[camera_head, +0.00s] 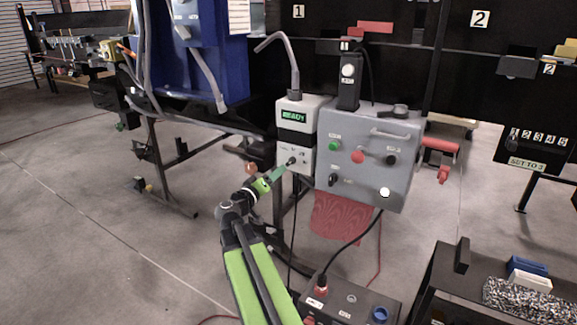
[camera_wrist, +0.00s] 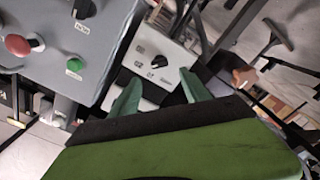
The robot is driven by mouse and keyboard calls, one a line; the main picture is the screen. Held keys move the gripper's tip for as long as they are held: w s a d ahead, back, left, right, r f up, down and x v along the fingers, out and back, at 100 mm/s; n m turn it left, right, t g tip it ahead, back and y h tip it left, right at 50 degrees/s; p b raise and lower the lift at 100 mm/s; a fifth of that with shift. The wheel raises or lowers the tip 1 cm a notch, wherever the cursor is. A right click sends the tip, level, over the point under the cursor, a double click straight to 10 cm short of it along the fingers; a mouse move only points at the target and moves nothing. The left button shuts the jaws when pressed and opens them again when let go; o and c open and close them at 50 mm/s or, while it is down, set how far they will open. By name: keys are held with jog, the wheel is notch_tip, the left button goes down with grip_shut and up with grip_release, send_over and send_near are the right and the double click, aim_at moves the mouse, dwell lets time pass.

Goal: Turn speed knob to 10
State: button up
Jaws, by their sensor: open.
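A small black knob (camera_head: 291,161) sits on the lower front of the light grey box with a green READY display (camera_head: 294,116). In the wrist view the same knob (camera_wrist: 157,61) shows on the pale face, with small marks around it too blurred to read. My gripper (camera_head: 281,172) is just in front of this box, at the lower left of the knob. In the wrist view my gripper (camera_wrist: 158,78) is open, with its two green fingers apart and the knob between and beyond their tips. I cannot tell whether the fingers touch it.
A grey control panel (camera_head: 365,192) adjoins the box on the right, with a green button (camera_head: 334,146), a red button (camera_head: 357,157) and black knobs (camera_head: 391,159). A cable (camera_head: 351,241) hangs below. A dark table (camera_head: 458,288) with small items stands at lower right.

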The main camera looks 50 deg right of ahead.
aim_at(288, 163)
jog(key=x, duration=0.9)
jog(key=shift+d, duration=0.1)
grip_shut()
jog(key=shift+w, duration=0.1)
